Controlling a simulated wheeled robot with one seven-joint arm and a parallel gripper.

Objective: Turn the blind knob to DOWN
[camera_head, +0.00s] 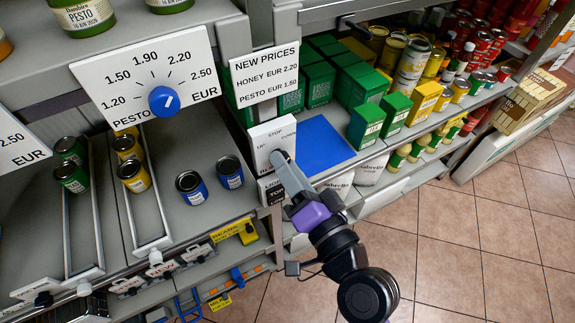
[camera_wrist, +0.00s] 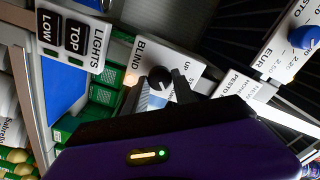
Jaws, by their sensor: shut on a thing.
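The blind control is a white plate (camera_head: 270,136) on the shelf post, with small lettering along its top edge in the head view. In the wrist view the plate (camera_wrist: 188,63) reads BLIND and UP, and its dark round knob (camera_wrist: 160,76) sits in the middle. My gripper (camera_head: 281,160) reaches the plate from below right. In the wrist view my gripper (camera_wrist: 164,87) has its fingers on either side of the knob and is shut on it. The fingers hide part of the knob and plate, so I cannot tell which way the knob points.
A LIGHTS panel (camera_wrist: 72,36) with LOW and TOP buttons adjoins the blind plate. A NEW PRICES sign (camera_head: 265,74) hangs above, and a price dial with a blue knob (camera_head: 164,100) is left. Green boxes (camera_head: 366,124) stand right of a blue mat (camera_head: 316,147). Tiled floor (camera_head: 475,240) is clear.

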